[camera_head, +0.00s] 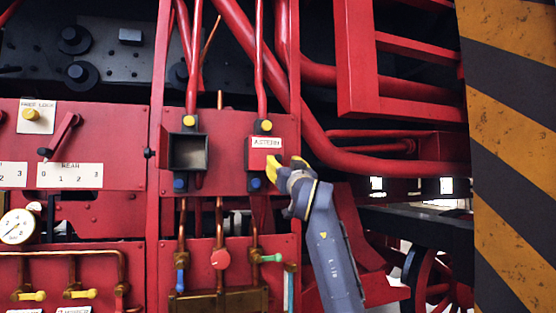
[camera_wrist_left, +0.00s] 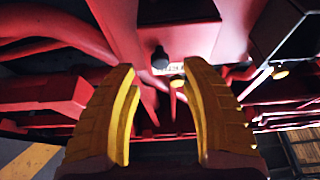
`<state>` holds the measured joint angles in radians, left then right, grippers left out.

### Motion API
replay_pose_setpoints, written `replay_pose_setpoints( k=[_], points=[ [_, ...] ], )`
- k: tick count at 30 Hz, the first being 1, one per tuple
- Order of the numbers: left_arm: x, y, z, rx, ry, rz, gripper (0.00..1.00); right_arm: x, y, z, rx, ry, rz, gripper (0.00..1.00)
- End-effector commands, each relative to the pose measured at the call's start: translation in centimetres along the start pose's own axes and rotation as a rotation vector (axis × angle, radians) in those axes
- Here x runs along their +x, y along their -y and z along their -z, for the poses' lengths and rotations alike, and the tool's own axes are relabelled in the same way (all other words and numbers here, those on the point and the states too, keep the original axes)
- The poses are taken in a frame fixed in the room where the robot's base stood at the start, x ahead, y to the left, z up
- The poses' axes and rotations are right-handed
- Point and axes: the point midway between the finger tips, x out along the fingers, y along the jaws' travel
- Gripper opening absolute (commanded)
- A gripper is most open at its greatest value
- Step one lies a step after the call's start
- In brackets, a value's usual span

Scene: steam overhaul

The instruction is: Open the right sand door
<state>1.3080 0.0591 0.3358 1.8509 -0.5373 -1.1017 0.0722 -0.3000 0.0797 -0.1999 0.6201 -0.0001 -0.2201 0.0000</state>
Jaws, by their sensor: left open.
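The right sand door, as far as I can tell, is the red plate (camera_head: 259,160) below a white "ASTERN" label (camera_head: 266,143) on the red panel. It looks closed. A yellow knob (camera_head: 266,126) sits above it and a blue one (camera_head: 255,183) below. My left gripper (camera_head: 285,165) is at the door's lower right edge, its yellow fingertips overlapping that edge; I cannot tell whether they touch it. In the left wrist view the yellow fingers (camera_wrist_left: 165,115) stand apart with nothing between them. My right gripper is not in view.
Left of the door is a box (camera_head: 188,152) with an open dark front. Red pipes (camera_head: 262,60) run close above the panel. Copper pipes with valves (camera_head: 218,258) lie below. A black-and-yellow striped post (camera_head: 510,150) stands at the right. A black knob (camera_wrist_left: 160,58) shows beyond my fingers.

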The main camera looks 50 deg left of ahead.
Motion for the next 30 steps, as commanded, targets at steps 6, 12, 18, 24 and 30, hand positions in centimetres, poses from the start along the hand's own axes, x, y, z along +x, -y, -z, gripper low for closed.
replay_pose_setpoints(
  k=[6,12,18,24,30],
  points=[
    [3.2,0.0,0.0,0.001,0.000,0.001,0.46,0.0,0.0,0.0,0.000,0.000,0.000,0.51],
    [4.9,0.0,0.1,0.001,-0.002,0.000,0.46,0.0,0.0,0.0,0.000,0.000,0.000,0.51],
    [5.6,0.0,0.1,0.000,-0.001,0.000,0.46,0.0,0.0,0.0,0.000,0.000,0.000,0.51],
    [5.7,0.0,0.0,0.000,-0.001,0.000,0.46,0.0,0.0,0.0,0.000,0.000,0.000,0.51],
    [5.7,0.0,0.0,0.000,-0.001,0.000,0.37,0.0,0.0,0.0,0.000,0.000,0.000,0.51]
  ],
)
